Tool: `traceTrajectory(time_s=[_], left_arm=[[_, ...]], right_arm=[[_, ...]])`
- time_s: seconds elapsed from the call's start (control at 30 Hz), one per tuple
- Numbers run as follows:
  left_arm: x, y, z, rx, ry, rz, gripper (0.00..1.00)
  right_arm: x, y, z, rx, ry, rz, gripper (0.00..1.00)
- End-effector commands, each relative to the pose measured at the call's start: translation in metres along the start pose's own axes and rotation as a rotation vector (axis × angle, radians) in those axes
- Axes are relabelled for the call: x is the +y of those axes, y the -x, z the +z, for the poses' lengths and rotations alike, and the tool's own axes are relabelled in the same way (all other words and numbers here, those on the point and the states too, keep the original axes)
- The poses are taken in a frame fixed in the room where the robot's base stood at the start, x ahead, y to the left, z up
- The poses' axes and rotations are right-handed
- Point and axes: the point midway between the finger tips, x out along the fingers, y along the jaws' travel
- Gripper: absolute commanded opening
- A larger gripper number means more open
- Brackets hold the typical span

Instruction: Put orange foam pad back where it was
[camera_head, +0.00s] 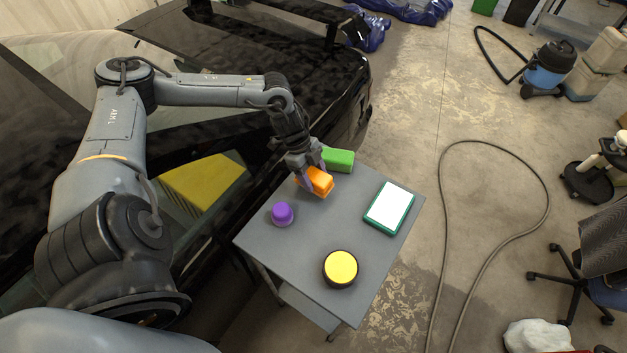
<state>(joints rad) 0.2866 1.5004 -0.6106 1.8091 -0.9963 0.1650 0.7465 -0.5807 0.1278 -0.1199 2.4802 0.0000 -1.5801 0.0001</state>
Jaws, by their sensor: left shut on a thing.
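The orange foam pad (319,180) is between the fingers of my left gripper (314,184), over the far left part of the grey table (303,247). My left gripper is shut on the pad from above and hides part of it. I cannot tell whether the pad touches the tabletop. My right gripper is not in view.
A green block (338,159) is just behind the pad. A purple knob-like piece (282,213), a yellow-topped round tin (341,268) and a white-and-green flat box (390,206) stand on the table. A black car (330,75) is close behind. The table's middle is clear.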

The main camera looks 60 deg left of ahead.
Motion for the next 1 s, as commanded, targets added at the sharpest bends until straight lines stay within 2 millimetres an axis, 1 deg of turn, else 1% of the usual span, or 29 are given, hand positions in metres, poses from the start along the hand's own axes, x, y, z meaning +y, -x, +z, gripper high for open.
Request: traceTrajectory(time_s=[0.2,0.27,0.67,0.7,0.87,1.0], left_arm=[[0.001,-0.024,0.01,0.001,0.004,0.003,0.32],[0.001,-0.029,0.012,0.0,0.002,0.001,0.32],[0.0,-0.034,0.014,0.0,0.001,0.0,0.32],[0.0,-0.034,0.015,0.0,0.002,0.0,0.62],[0.0,-0.034,0.014,0.0,0.001,0.0,0.86],[0.0,-0.034,0.014,0.0,0.001,0.0,0.86]], right_arm=[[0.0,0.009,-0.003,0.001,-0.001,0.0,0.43],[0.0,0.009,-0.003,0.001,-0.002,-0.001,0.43],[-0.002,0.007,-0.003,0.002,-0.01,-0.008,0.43],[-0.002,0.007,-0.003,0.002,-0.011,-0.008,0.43],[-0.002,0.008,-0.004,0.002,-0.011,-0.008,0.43],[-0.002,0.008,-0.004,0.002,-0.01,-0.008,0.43]])
